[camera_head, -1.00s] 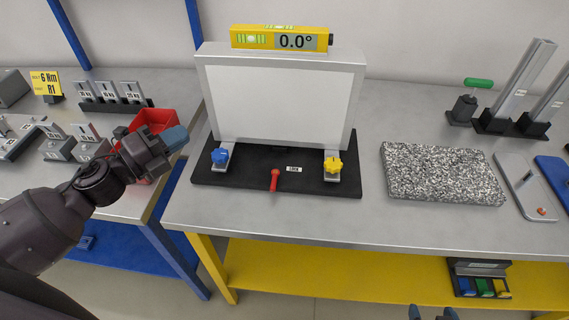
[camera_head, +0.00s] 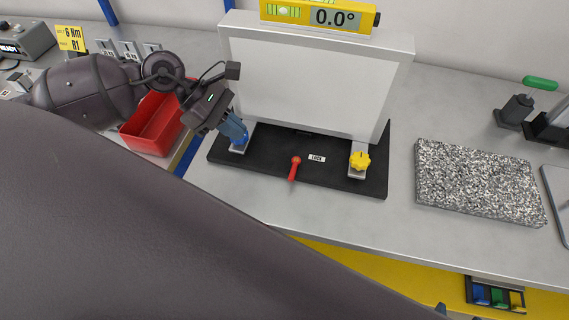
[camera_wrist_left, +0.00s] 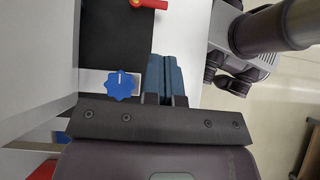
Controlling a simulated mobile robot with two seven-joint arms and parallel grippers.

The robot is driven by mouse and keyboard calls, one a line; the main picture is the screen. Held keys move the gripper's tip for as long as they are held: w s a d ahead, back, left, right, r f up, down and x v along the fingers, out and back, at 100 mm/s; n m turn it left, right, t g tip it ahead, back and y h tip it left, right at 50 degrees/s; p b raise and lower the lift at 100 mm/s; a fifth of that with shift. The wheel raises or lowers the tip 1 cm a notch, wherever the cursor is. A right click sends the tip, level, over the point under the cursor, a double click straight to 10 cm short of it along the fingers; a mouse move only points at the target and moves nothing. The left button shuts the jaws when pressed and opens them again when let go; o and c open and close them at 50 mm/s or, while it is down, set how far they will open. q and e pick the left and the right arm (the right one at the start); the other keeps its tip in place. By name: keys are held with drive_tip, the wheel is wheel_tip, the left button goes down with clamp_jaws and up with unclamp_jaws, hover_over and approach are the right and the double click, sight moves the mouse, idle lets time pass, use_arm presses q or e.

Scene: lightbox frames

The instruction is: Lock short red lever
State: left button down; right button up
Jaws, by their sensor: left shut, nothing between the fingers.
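The short red lever (camera_head: 294,167) stands at the front of the black base plate (camera_head: 338,185), left of a white "LOCK" label (camera_head: 317,158). Its handle points toward the front edge. In the left wrist view part of the red lever (camera_wrist_left: 150,4) shows at the top edge. My left gripper (camera_head: 238,134) is shut and empty, its blue fingers pointing down beside the blue knob (camera_head: 241,146), partly covering it. In the left wrist view the knob (camera_wrist_left: 120,85) sits left of the fingers (camera_wrist_left: 167,62). Only a small tip of my right gripper (camera_head: 441,309) shows at the bottom edge.
A white panel (camera_head: 300,85) stands on the plate with a yellow level (camera_head: 318,14) on top, reading 0.0°. A yellow knob (camera_head: 360,161) is at right. A red bin (camera_head: 150,130) stands left, a speckled slab (camera_head: 475,185) right. Tabletop before the lever is clear.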

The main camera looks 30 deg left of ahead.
drive_tip(key=shift+s+f, duration=0.1)
use_arm(q)
approach(291, 172)
drive_tip(key=x, duration=0.6)
drive_tip(key=shift+s+d+f, duration=0.15)
drive_tip(key=shift+d+f, duration=0.4)
drive_tip(key=shift+f, duration=0.05)
use_arm(e)
drive_tip(key=shift+s, duration=0.3)
use_arm(q)
drive_tip(key=shift+w+d, duration=0.1)
drive_tip(key=shift+w, duration=0.1)
drive_tip(key=shift+n, duration=0.3)
use_arm(e)
drive_tip(key=shift+a, duration=0.15)
